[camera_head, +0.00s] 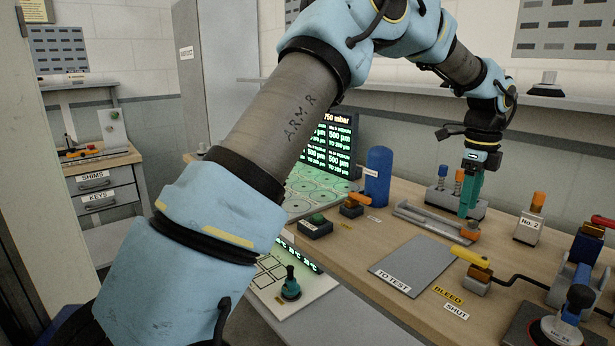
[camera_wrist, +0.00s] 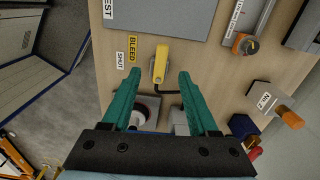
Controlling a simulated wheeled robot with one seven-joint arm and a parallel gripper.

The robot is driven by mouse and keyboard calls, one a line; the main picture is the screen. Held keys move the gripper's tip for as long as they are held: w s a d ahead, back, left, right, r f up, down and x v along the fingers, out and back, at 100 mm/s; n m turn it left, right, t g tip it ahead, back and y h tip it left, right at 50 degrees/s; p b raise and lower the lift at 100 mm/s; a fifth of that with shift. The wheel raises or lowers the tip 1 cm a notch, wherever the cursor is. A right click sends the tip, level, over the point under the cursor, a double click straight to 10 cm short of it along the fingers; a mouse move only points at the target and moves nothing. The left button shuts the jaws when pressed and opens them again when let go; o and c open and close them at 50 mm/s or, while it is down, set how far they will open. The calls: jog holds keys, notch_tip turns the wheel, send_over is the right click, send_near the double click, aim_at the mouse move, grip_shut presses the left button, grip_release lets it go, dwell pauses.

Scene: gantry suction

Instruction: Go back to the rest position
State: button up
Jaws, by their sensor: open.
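My gripper (camera_head: 468,205) hangs from the raised arm, with its teal fingers pointing down over the back part of the wooden bench (camera_head: 395,222). In the wrist view my gripper (camera_wrist: 159,76) is open, and nothing is held between its fingers. The yellow lever (camera_head: 470,256) by the BLEED and SHUT labels stands on the bench. In the wrist view the yellow lever (camera_wrist: 161,62) appears between the fingertips, but it lies below them and I see no contact. My arm crosses the head view and hides part of the bench's left side.
A grey TO TEST plate (camera_head: 413,263) lies on the bench. A blue cylinder (camera_head: 378,176), a No. 2 block (camera_head: 528,229) and a long tray with an orange knob (camera_head: 436,221) stand around. A lit display (camera_head: 338,135) is behind. A drawer cabinet (camera_head: 105,190) is at left.

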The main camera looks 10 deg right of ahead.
jog(key=w+a+f+n, duration=0.1)
jog(key=w+a+n, duration=0.2)
jog(key=a+n, duration=0.75)
jog(key=w+a+f+n, duration=0.2)
jog(key=w+a+n, duration=0.15)
jog(key=a, duration=1.35)
jog(key=s+a+f+n, duration=0.1)
jog(key=s+a+n, duration=0.4)
jog(key=a, duration=0.6)
jog(key=s+a+f+n+t, duration=0.1)
jog(key=s+a+f+n, duration=0.1)
jog(key=s+a+n, duration=0.3)
jog(key=a+n, duration=0.3)
jog(key=a, duration=0.2)
jog(key=shift+a+n+t, duration=0.3)
jog(key=shift+a+n, duration=0.05)
jog(key=shift+n, duration=0.05)
jog(key=shift+f, duration=0.1)
